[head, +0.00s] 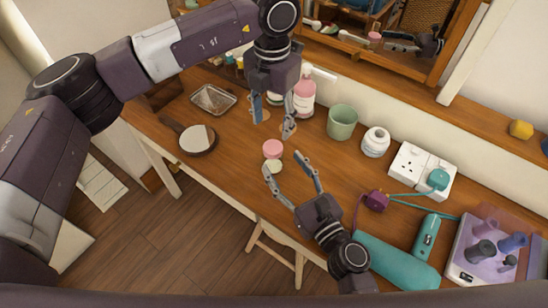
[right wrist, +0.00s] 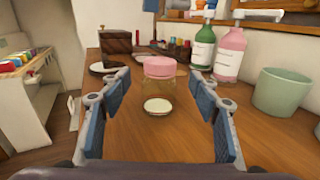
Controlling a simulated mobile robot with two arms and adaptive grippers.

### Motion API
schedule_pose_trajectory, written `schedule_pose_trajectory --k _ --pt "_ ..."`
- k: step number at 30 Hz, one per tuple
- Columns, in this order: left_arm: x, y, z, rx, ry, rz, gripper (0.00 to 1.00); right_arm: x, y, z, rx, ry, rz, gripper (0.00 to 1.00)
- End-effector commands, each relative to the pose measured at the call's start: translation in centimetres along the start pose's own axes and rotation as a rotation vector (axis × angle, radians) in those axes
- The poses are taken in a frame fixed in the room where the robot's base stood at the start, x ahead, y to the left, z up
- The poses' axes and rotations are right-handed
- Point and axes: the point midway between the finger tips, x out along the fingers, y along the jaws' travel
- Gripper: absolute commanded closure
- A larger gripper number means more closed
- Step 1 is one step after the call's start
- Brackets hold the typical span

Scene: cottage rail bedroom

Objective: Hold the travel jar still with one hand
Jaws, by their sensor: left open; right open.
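The travel jar, a small clear jar with a pink lid, stands upright on the wooden desk in the head view (head: 272,149). It also shows in the right wrist view (right wrist: 160,68). A small cream disc (head: 273,167) lies just in front of it on the desk. My right gripper (head: 286,164) is open, its fingers pointing at the jar from the near side. In the right wrist view the jar and the cream disc (right wrist: 157,106) lie in line between the spread fingers, the jar farther off. My left gripper (head: 273,117) is open and empty, pointing down beyond the jar.
A pink pump bottle (head: 304,97), green cup (head: 342,122) and white jar (head: 376,142) stand along the back.

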Motion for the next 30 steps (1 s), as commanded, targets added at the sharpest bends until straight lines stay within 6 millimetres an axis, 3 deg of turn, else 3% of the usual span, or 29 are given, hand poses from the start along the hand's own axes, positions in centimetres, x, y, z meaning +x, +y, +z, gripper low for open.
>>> schedule_pose_trajectory --k 6,12,23,30 --pt "0.0 -0.1 0.0 0.001 -0.001 -0.004 0.5 3.5 0.0 0.1 -0.004 -0.003 0.001 0.44" --pt "0.1 -0.2 0.0 0.002 -0.001 -0.006 0.5 5.6 0.0 0.0 -0.004 -0.001 0.002 0.44" --pt "0.1 -0.2 0.0 0.003 -0.001 -0.006 0.5 6.2 0.0 0.0 -0.004 0.0 0.001 0.44" --pt "0.1 -0.2 0.0 0.003 -0.001 -0.006 0.5 6.2 0.0 0.0 -0.005 0.0 0.002 0.67"
